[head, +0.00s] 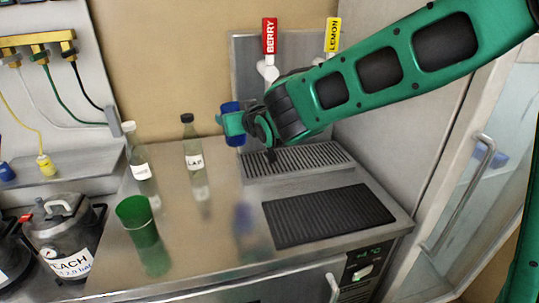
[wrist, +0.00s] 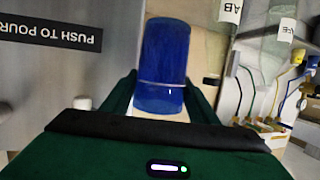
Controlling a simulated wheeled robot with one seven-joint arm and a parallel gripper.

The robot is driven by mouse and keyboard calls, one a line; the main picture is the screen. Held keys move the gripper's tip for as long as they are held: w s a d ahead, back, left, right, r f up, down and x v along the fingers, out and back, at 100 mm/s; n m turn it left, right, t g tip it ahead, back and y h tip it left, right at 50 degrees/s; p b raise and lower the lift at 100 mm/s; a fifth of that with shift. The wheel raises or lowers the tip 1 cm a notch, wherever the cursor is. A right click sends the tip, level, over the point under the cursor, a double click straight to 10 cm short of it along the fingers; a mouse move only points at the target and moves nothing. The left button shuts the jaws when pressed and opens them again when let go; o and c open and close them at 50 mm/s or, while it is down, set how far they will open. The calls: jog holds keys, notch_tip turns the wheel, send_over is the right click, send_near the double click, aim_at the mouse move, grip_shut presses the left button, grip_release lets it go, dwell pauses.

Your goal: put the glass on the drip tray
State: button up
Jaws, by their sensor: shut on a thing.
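A blue glass (head: 232,107) is held upright in my gripper (head: 232,124), which is shut around its side. In the wrist view the blue glass (wrist: 165,50) sits between the two green fingers (wrist: 163,92). The drip tray (head: 297,160), a slotted metal grille, lies at the back of the counter under the taps. The glass is in the air, by the left end of the tray in the head view. A green glass (head: 138,220) stands on the counter at the front left.
A red BERRY tap (head: 269,36) and a yellow LEMON tap (head: 333,35) rise behind the tray. A black ribbed mat (head: 328,215) lies in front. Two bottles (head: 139,155) (head: 194,148) stand left. The tray's visible surface is clear.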

jog(key=shift+w+d+f, duration=0.1)
jog(key=shift+w+d, duration=0.1)
jog(key=shift+w, duration=0.15)
jog(key=w+d+f, duration=0.2)
jog(key=d+f, duration=0.1)
jog(key=w+d+f, duration=0.2)
jog(key=d+f, duration=0.1)
jog(key=f, duration=0.1)
jog(key=w+d+f, duration=0.2)
jog(key=d+f, duration=0.1)
jog(key=f, duration=0.1)
jog(key=shift+w, duration=0.3)
jog(key=o, duration=1.2)
jog(key=shift+r, duration=0.1)
jog(key=shift+s+d, duration=0.1)
jog(key=v, duration=1.2)
